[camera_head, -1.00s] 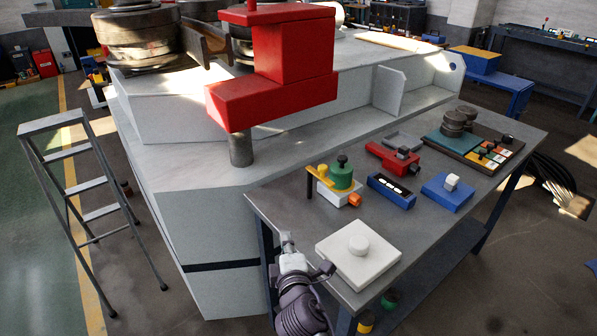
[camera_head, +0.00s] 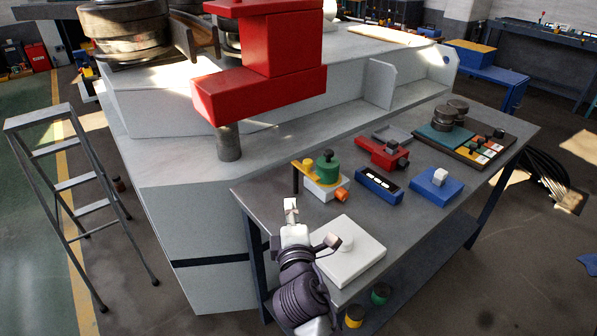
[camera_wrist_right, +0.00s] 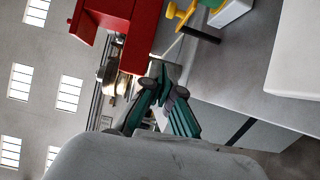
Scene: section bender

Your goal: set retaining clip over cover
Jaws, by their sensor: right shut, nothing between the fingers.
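My right gripper (camera_head: 291,206) is shut and empty, above the front-left part of the grey workbench (camera_head: 265,190). Its closed fingers also show in the right wrist view (camera_wrist_right: 166,86). Just beyond it stands a small fixture: a white block (camera_head: 327,192) with a green round part (camera_head: 327,170), a yellow arm (camera_head: 303,166), a black post (camera_head: 295,180) and an orange knob (camera_head: 342,195). The gripper is apart from the fixture. I cannot tell for certain which parts are the retaining clip and the cover. My left gripper is out of view.
A white plate with a knob (camera_head: 362,262) lies right of my gripper, partly behind my arm. A blue tray (camera_head: 379,185), a red vise-like part (camera_head: 380,153) and a blue block (camera_head: 436,187) stand farther right. A large machine with a red arm (camera_head: 262,92) rises behind the bench.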

